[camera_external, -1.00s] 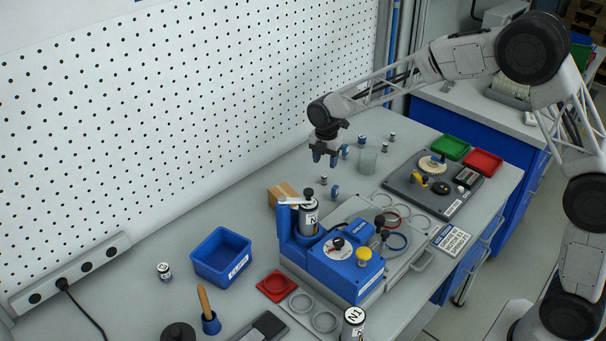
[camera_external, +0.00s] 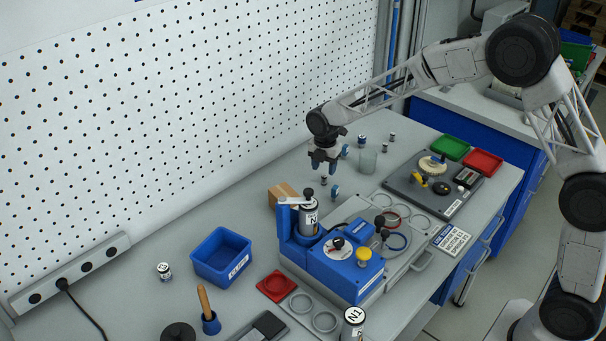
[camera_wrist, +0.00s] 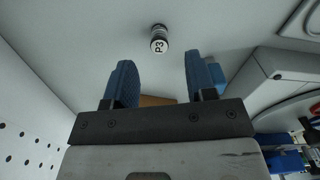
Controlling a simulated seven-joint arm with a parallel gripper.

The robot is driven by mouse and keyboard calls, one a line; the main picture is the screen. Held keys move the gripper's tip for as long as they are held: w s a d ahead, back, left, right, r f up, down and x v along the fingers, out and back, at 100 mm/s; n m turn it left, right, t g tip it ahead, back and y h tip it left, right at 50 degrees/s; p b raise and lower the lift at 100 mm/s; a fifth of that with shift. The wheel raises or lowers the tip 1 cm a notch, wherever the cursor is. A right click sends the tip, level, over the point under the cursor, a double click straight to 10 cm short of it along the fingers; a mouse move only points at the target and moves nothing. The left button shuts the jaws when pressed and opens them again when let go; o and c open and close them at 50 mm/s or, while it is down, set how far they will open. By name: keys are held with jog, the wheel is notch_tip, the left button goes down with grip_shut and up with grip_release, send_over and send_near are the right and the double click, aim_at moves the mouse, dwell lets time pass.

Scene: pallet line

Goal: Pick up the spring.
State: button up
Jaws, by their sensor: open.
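I cannot make out a spring for certain in either view. My gripper (camera_external: 324,168) is open and empty above the back of the bench, fingers pointing down. In the wrist view its two blue fingers (camera_wrist: 158,66) stand apart. A small dark-and-white cylinder marked P3 (camera_wrist: 159,40) lies beyond the fingertips, between them in the picture. A small cylinder (camera_external: 323,181) also shows just below my gripper in the external view. A blue disc (camera_external: 335,191) stands to its right, and a blue part (camera_wrist: 217,75) shows behind the right finger.
A wooden block (camera_external: 283,194) and the blue machine (camera_external: 343,268) stand in front of my gripper. A clear glass (camera_external: 368,161) and small cylinders stand to the right. A blue bin (camera_external: 222,257) is at left. The pegboard (camera_external: 180,110) closes off the back.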

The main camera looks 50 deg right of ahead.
aim_at(324, 176)
jog(key=shift+d+f, duration=0.1)
jog(key=shift+f, duration=2.45)
grip_shut()
jog(key=shift+r, duration=5)
